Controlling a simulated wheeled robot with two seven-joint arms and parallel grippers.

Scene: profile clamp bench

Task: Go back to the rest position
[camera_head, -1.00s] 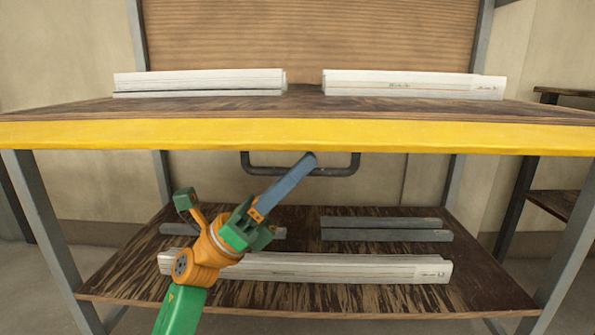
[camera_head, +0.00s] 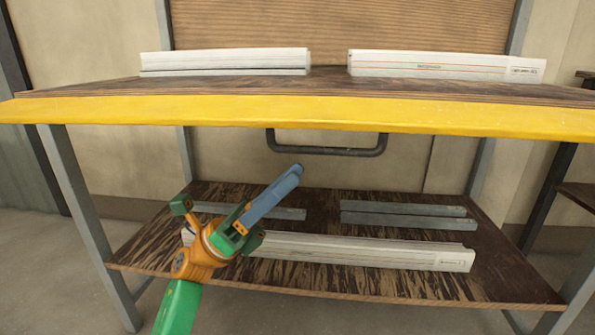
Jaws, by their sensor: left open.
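My left gripper (camera_head: 288,178) shows at the end of my green and orange left arm, left of the picture's middle. Its blue-grey front part points up and right, and nothing shows held in it. It appears in front of the bench, below the yellow front edge (camera_head: 300,112), and covers part of the lower shelf (camera_head: 150,255) in the picture. The two fingers are seen nearly edge-on, so the gap between them is hard to make out. My right gripper is not in view.
Two white profiles, a left one (camera_head: 225,61) and a right one (camera_head: 430,65), lie on the bench top. A long white profile (camera_head: 360,252) and grey bars (camera_head: 405,215) lie on the lower shelf. A dark handle-like bar (camera_head: 325,151) hangs under the yellow edge.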

